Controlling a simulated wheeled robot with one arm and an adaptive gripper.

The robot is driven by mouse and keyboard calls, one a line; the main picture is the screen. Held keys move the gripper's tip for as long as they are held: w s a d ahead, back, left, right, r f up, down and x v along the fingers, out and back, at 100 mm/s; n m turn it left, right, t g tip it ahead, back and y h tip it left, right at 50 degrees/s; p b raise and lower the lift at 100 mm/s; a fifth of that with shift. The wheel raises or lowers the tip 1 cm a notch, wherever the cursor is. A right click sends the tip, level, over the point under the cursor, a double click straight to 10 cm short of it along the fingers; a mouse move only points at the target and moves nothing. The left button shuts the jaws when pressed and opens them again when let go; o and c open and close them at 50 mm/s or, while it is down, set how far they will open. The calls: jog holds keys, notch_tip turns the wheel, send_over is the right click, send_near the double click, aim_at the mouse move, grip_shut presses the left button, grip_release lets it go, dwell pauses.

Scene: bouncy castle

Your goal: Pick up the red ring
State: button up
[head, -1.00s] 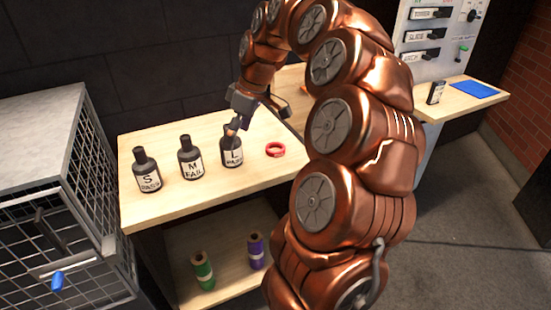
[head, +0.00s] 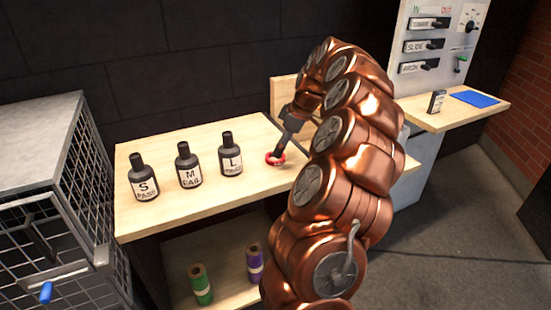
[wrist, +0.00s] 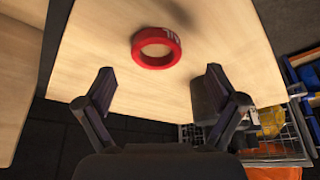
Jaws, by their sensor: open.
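The red ring (head: 275,158) lies flat on the light wooden table, to the right of the bottle marked L. In the wrist view the red ring (wrist: 156,47) lies on the bare wood, ahead of the gap between my fingers, with pale marks on its side. My gripper (head: 279,153) points down at the ring and overlaps it in the head view. In the wrist view my gripper (wrist: 158,82) has its two dark fingers spread wide with nothing between them. The ring looks apart from both fingers.
Three dark bottles marked S (head: 143,178), M (head: 189,166) and L (head: 231,155) stand left of the ring on the table (head: 215,205). A green roll (head: 201,285) and a purple roll (head: 254,263) stand on the shelf below. A wire cage (head: 60,200) stands at the left.

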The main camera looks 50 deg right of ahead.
aim_at(281, 162)
jog(key=x, duration=0.4)
jog(key=shift+w+d, duration=0.15)
jog(key=shift+w, duration=0.05)
jog(key=shift+c, duration=0.5)
jog(key=c, duration=0.9)
jog(key=shift+c, duration=0.2)
